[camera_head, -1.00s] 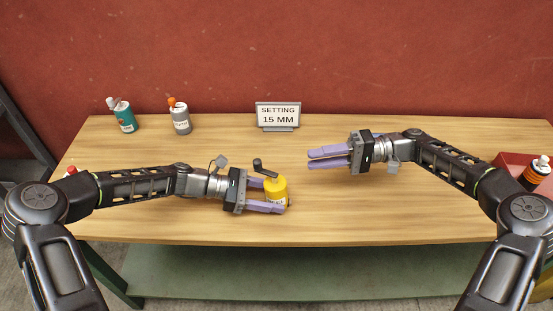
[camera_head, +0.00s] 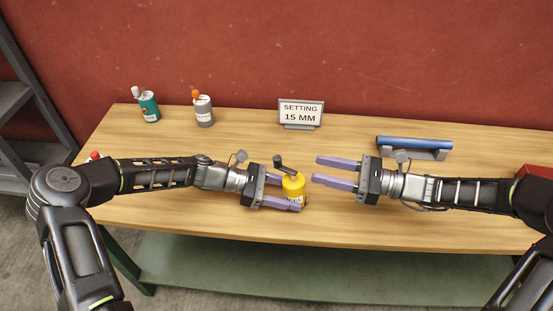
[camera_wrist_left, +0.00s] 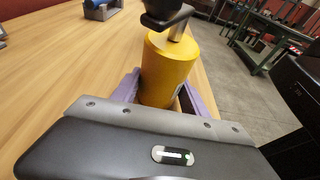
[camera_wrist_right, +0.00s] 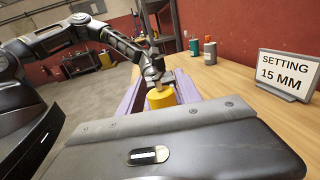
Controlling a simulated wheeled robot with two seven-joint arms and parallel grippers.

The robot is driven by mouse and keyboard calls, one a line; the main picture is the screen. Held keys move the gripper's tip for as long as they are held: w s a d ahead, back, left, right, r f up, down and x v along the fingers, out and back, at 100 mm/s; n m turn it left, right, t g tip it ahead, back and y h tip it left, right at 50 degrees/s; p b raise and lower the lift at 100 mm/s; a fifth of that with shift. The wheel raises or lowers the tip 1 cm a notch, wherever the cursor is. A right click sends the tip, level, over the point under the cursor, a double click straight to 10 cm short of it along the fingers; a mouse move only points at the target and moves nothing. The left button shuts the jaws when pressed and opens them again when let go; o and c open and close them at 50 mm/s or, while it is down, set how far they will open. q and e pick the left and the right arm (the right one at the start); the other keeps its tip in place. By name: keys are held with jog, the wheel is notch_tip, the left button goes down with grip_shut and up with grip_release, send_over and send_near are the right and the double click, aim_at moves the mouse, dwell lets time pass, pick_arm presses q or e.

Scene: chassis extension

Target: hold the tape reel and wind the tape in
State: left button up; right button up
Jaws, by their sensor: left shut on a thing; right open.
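The tape reel is a yellow cylinder (camera_head: 293,188) with a dark crank on top (camera_head: 283,165). It stands upright near the front middle of the table. My left gripper (camera_head: 290,194) is shut on it, one finger on each side. The left wrist view shows the yellow body (camera_wrist_left: 168,72) between the fingers and the crank's dark knob (camera_wrist_left: 166,14) above. My right gripper (camera_head: 317,170) is open and empty just right of the reel, pointing at it, its fingertips apart from it. The reel (camera_wrist_right: 161,98) also shows ahead of the right wrist camera. No tape strip can be made out.
A sign reading "SETTING 15 MM" (camera_head: 300,113) stands at the back. A teal can (camera_head: 149,106) and a grey can (camera_head: 203,111) stand at the back left. A blue cylinder (camera_head: 414,143) lies on a grey cradle at the back right. The table between is clear.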

aim_at(277, 160)
jog(key=shift+a, duration=0.1)
jog(key=a, duration=0.4)
jog(key=w+a, duration=0.1)
jog(key=a, duration=0.2)
jog(key=w+a, duration=0.1)
jog(key=a, duration=0.3)
jog(key=shift+w+a, duration=0.1)
jog(key=shift+a, duration=0.25)
grip_shut()
